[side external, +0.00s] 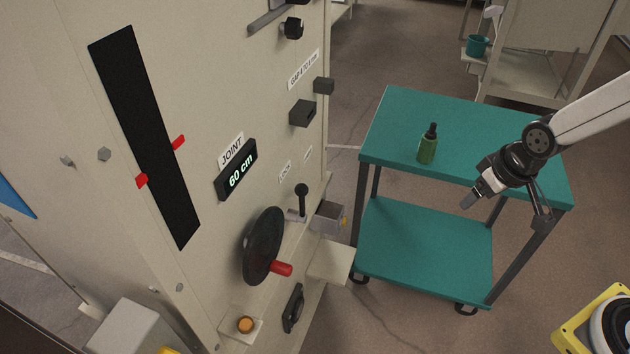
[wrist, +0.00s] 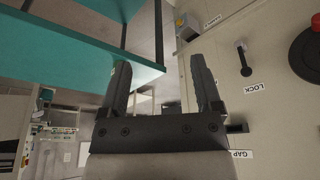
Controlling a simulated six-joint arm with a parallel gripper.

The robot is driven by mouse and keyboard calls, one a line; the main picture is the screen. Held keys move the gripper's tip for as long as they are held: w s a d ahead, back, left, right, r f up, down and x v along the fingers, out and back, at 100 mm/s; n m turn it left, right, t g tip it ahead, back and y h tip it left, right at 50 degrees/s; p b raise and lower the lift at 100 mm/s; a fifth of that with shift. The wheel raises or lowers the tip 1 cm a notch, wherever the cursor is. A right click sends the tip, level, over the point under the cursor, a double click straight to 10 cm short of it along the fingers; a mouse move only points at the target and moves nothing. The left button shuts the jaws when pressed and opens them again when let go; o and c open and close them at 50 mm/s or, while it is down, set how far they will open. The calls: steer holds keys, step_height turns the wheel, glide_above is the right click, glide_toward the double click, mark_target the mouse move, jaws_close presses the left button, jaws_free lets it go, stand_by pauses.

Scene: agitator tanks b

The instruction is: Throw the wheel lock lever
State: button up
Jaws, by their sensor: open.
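The lock lever (side external: 302,198) is a short dark lever with a ball knob on the pale panel, beside the handwheel. In the side view its knob points up. In the wrist view the lever (wrist: 244,60) points down towards the LOCK label (wrist: 254,88). The dark handwheel (side external: 262,240) has a red handle (side external: 282,269); part of the wheel (wrist: 308,55) shows at the right of the wrist view. My gripper (side external: 507,207) is open and empty, above the cart and well away from the panel. Its spread fingers (wrist: 160,66) frame the wrist view, with the lever to their right.
A teal cart (side external: 400,110) carries a green bottle (side external: 428,147) and stands between my arm and the panel. A small grey box (side external: 328,217) projects from the panel near the lever. Dark blocks (side external: 303,113) project above it.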

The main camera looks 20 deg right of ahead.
steer(key=w+a+f+n+t+y, duration=0.1)
steer(key=w+a+f+n+t, duration=0.2)
steer(key=w, duration=0.8)
steer(key=n+t+y, duration=0.5)
steer(key=t+y, duration=0.3)
steer(key=y, duration=0.1)
glide_toward(301, 190)
steer(key=shift+w+a+f, duration=0.25)
steer(key=shift+w+f, duration=0.15)
steer(key=shift+w, duration=0.35)
steer(key=shift+w+a+f, duration=0.2)
steer(key=shift+w+f, duration=0.25)
steer(key=shift+w, duration=0.25)
steer(key=shift+w+a, duration=0.1)
steer(key=shift+w, duration=0.05)
steer(key=shift+x, duration=3.75)
steer(key=shift+r, duration=0.1)
